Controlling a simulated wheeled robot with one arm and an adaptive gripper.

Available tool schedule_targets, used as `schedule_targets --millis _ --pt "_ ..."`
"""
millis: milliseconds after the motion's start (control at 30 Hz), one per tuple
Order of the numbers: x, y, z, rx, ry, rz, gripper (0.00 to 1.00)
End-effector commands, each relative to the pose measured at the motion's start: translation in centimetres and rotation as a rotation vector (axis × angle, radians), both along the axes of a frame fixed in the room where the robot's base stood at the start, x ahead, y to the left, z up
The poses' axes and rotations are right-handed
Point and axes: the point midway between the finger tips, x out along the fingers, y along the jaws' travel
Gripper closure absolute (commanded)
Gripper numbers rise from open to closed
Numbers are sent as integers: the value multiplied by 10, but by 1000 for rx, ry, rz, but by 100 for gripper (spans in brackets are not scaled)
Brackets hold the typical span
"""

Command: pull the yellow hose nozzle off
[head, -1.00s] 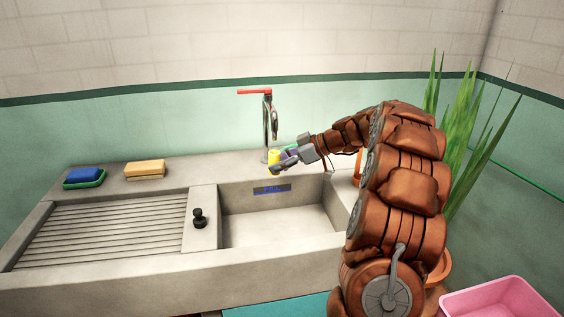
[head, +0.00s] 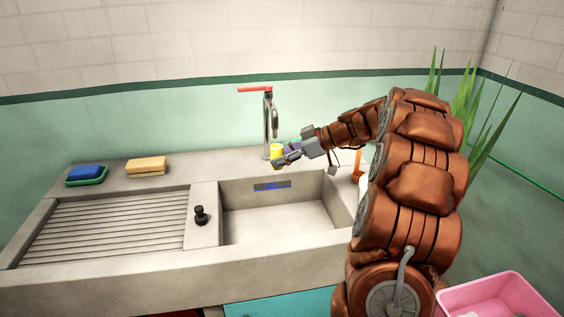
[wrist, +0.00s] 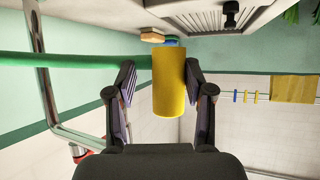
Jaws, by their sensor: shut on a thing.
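The yellow hose nozzle (head: 276,150) is a plain cylinder beside the chrome tap (head: 267,125), just below its spout. In the wrist view the nozzle (wrist: 173,82) lies between my two fingers, against the right one. My gripper (wrist: 160,78) is shut on it. In the head view my gripper (head: 283,158) reaches in from the right, above the back of the sink. A green tube (wrist: 75,60) runs from the left toward the nozzle in the wrist view.
The sink basin (head: 275,222) is open below my gripper. A black plug (head: 200,214) stands on its left ledge. A blue sponge (head: 85,172) and a yellow sponge (head: 147,165) lie at the back left. A plant (head: 470,125) and a pink tub (head: 490,291) are at the right.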

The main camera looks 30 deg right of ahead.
Motion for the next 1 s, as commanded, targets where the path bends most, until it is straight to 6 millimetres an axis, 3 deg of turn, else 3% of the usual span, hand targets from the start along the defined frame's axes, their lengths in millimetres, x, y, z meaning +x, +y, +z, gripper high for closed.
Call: schedule_targets --millis 600,1000 --pt "-4 2 50 -2 -2 0 83" --pt "-6 3 70 1 0 0 83"
